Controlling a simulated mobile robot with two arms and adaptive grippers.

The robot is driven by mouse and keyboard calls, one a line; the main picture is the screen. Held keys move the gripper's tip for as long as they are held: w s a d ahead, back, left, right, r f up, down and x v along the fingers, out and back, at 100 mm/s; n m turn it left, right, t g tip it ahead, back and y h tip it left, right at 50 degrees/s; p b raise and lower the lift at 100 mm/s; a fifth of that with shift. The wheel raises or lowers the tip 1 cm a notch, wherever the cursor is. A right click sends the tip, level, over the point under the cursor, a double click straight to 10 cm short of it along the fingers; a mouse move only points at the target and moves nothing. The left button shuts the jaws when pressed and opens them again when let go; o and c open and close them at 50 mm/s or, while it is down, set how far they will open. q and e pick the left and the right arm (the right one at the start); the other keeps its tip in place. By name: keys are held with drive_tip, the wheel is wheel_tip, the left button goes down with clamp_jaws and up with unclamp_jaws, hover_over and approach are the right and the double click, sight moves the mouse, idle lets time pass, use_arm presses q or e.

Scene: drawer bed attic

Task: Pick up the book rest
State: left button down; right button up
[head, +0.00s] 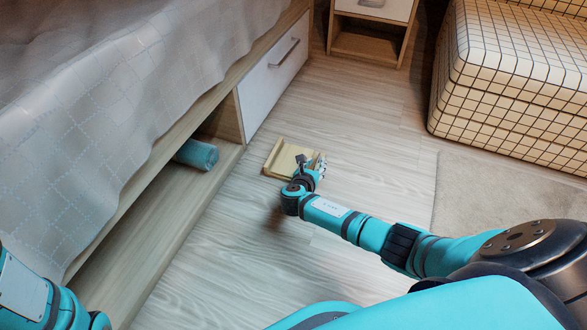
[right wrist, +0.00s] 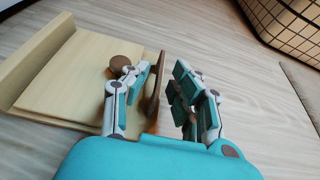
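The book rest (head: 275,158) is a pale wooden board with raised edges, lying on the floor near the bed. In the right wrist view its board (right wrist: 75,80) fills the left side. My right gripper (head: 306,165) is at its right edge. In the right wrist view the gripper (right wrist: 166,88) is open, with a thin brown upright piece (right wrist: 154,88) between its fingers. The piece is close to the left finger, with a gap to the right finger. Whether the left finger touches it is unclear. My left arm shows at the lower left; its gripper is out of view.
The bed (head: 120,90) stands on the left, with a teal rolled item (head: 197,154) in the open space under it and a white drawer (head: 272,80). A nightstand (head: 368,42) is at the back. A checked sofa (head: 510,85) and a rug (head: 490,195) are right. Floor around the book rest is clear.

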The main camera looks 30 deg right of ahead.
drive_tip(key=shift+w+d+f+b, duration=0.4)
drive_tip(key=shift+w+d+f, duration=0.05)
drive_tip(key=shift+d+f, duration=0.1)
drive_tip(key=shift+w+d+r, duration=0.1)
drive_tip(key=shift+w+d, duration=0.05)
drive_tip(key=shift+w, duration=0.05)
drive_tip(key=shift+c, duration=0.4)
clamp_jaws()
drive_tip(key=shift+r, duration=0.15)
